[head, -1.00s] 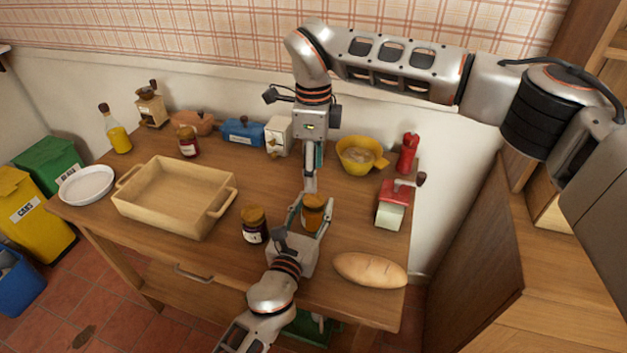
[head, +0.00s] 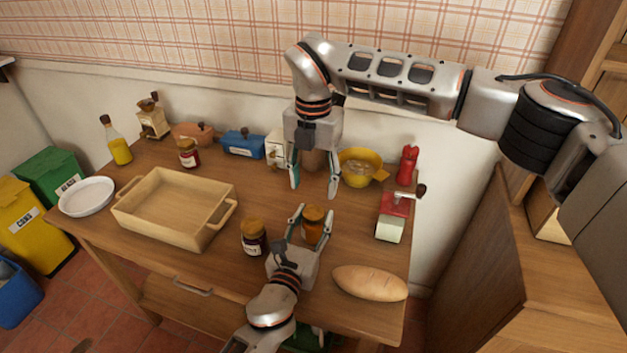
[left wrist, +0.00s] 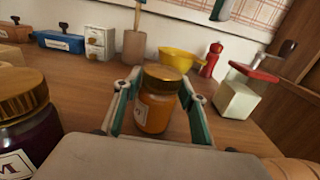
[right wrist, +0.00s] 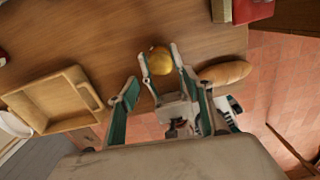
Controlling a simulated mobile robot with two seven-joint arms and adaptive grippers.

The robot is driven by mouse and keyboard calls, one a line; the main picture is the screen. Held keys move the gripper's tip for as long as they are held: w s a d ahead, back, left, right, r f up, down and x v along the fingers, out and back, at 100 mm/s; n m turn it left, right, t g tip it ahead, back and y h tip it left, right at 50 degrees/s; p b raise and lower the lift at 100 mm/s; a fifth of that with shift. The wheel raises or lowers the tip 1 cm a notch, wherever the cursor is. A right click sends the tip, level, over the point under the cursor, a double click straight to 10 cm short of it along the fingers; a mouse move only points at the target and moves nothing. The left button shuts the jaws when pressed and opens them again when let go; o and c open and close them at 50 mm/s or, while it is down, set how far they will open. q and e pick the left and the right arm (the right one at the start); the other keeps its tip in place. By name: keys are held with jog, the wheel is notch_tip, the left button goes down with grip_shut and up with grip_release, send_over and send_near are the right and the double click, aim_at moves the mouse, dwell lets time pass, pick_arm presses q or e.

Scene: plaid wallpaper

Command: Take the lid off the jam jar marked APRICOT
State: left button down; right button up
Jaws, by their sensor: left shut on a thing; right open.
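An orange jam jar (head: 312,232) with a golden-brown lid (left wrist: 162,79) stands upright on the table near the front edge. Its label is turned mostly aside in the left wrist view and I cannot read it. My left gripper (head: 315,213) is shut on this jar, one finger on each side. The lid is on the jar; it also shows from above in the right wrist view (right wrist: 160,61). My right gripper (head: 313,190) is open and empty, pointing down, apart from the jar and behind it in the head view.
A dark jam jar (head: 254,241) stands just left of the held jar. A bread loaf (head: 370,282) lies at right. A wooden tray (head: 152,216), a red-lidded jar (head: 188,155), a yellow bowl (head: 352,174) and a red-topped grinder (head: 391,225) stand around.

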aim_at(313, 212)
jog(key=m, duration=1.2)
jog(key=shift+m, duration=0.3)
jog(key=shift+f, duration=4.05)
jog(key=c, duration=1.2)
jog(key=o, duration=1.3)
